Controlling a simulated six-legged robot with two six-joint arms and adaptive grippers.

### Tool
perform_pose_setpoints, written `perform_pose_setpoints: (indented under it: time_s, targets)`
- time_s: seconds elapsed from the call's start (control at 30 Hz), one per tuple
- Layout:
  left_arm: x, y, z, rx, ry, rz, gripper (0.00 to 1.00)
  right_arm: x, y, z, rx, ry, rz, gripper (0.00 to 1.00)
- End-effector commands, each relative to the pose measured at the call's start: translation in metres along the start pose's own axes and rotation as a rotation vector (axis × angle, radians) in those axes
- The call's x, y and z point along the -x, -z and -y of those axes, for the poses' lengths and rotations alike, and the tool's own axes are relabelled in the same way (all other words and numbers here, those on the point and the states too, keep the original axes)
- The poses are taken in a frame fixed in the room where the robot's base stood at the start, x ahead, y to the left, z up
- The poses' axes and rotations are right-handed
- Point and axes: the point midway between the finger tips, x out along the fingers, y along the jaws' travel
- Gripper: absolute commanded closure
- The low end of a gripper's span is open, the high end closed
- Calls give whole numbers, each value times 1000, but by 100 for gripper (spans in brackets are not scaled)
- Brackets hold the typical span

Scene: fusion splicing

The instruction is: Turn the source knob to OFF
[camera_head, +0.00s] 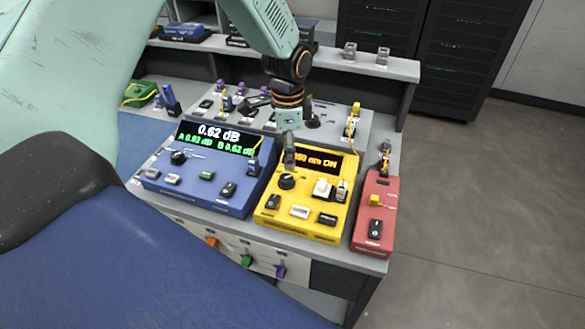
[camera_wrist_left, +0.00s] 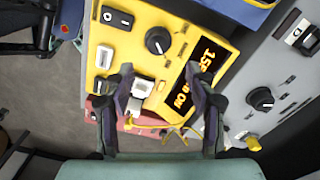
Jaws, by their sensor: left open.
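The yellow box (camera_head: 309,195) stands on the bench between a blue meter and a red box. Its lit orange display (camera_head: 317,162) seems to end in "ON", partly hidden by my gripper. A round black knob (camera_head: 287,181) sits left of its white block; it also shows in the left wrist view (camera_wrist_left: 158,40). My left gripper (camera_head: 289,158) hangs above the box, just behind the knob. In the left wrist view its two fingers (camera_wrist_left: 163,72) are apart and empty, over the white block and display side, with the knob beyond their tips. My right gripper is not seen.
The blue meter (camera_head: 203,174) reads 0.62 dB. The red box (camera_head: 377,215) is at the bench's right end. Yellow fibre (camera_wrist_left: 176,130) lies near the fingers in the left wrist view. A grey panel (camera_wrist_left: 280,80) with another black knob (camera_wrist_left: 261,98) is beside the yellow box.

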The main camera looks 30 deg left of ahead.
Motion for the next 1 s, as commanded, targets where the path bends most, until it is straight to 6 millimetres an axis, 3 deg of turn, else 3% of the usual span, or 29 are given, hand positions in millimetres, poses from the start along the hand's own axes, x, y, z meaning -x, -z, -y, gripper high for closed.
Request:
perform_pose_setpoints:
  time_s: [0.53, 0.93, 1.0]
  targets:
    - [-69, -3, -5, 0, -2, 1, 44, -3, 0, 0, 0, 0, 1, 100]
    - [-78, -1, -2, 1, -1, 0, 44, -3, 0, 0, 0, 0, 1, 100]
    - [-78, 0, -2, 1, -1, -1, 48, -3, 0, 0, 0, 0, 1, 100]
